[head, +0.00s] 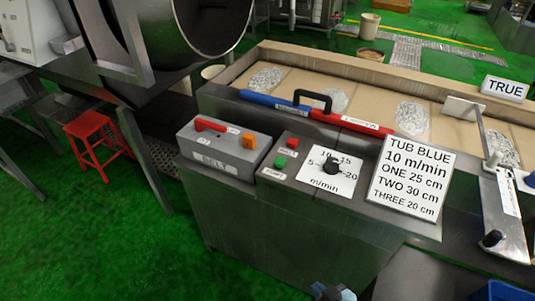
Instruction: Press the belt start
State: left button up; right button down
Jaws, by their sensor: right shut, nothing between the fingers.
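A green button (280,162) and a red button (293,142) sit on the sloped top of a steel console (268,205). Each has a small white label that is too small to read surely. Right of them is a black knob (331,166) on a white dial plate marked 5, 10, 15, 20 and m/min. To the left is a grey box (222,150) labelled BELT, with a red lever and an orange block. My right gripper (333,292) shows at the bottom edge, shut and empty, apart from the console buttons and below them in the picture. My left gripper is not in view.
A sign (414,177) reads TUB BLUE 10 m/min. A red stool (95,135) stands left on green floor.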

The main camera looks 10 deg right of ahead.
aim_at(280, 162)
jog(key=i+j, duration=0.15)
jog(key=j, duration=0.15)
jog(key=i+j+z, duration=0.15)
jog(key=j, duration=0.2)
jog(key=i+j, duration=0.15)
jog(key=j, duration=0.15)
jog(key=i+j+z, duration=0.15)
jog(key=j, duration=0.2)
